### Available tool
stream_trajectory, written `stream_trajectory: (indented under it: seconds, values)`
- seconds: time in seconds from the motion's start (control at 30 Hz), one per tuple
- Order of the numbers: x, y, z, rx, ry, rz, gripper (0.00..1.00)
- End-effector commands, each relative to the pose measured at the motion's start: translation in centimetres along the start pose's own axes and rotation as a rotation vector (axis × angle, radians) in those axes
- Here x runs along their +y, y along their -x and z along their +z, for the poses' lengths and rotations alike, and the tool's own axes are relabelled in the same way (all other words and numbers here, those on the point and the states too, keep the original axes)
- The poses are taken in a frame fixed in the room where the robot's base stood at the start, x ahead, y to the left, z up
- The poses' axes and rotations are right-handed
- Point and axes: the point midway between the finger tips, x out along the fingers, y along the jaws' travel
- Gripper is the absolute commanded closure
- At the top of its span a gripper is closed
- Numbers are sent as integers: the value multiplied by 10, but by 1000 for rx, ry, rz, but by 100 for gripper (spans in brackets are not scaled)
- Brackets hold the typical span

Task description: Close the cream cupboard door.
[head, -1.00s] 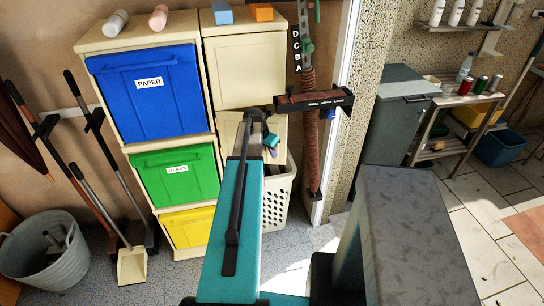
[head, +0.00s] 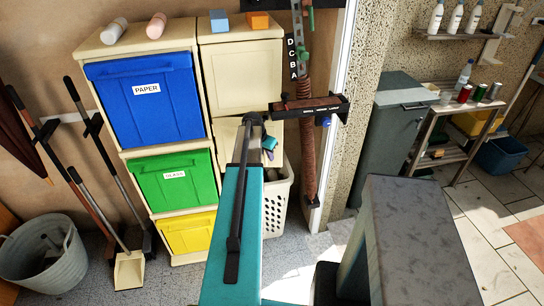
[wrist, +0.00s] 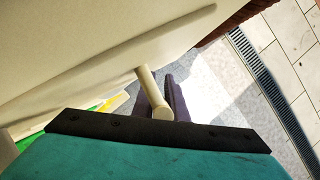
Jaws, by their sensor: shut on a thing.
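The cream cupboard stands right of the coloured bins in the head view. Its lower cream door (head: 228,134) is tilted out below a flat upper cream front (head: 243,72). In the wrist view the cream door (wrist: 95,45) fills the upper left as a slanted panel, with a round cream handle (wrist: 158,104) sticking out. My gripper (wrist: 166,97) has dark purple fingers on either side of the handle and is shut on it. In the head view my gripper (head: 268,146) is at the door's right side, partly hidden by my arm.
A white slotted basket (head: 276,205) stands below the door. Blue, green and yellow bins (head: 175,178) are on the left. Open floor lies to the right.

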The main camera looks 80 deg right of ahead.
Motion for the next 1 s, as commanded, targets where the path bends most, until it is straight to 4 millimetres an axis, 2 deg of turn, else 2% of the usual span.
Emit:
stream_trajectory:
  seconds: [0.03,0.33,0.37,0.4,1.0]
  values:
    - [15,4,-4,1,10,22,100]
    - [16,5,-5,1,10,22,100]
    - [16,5,-5,1,10,22,86]
    - [16,5,-5,1,10,22,82]
    - [13,5,-6,5,6,20,82]
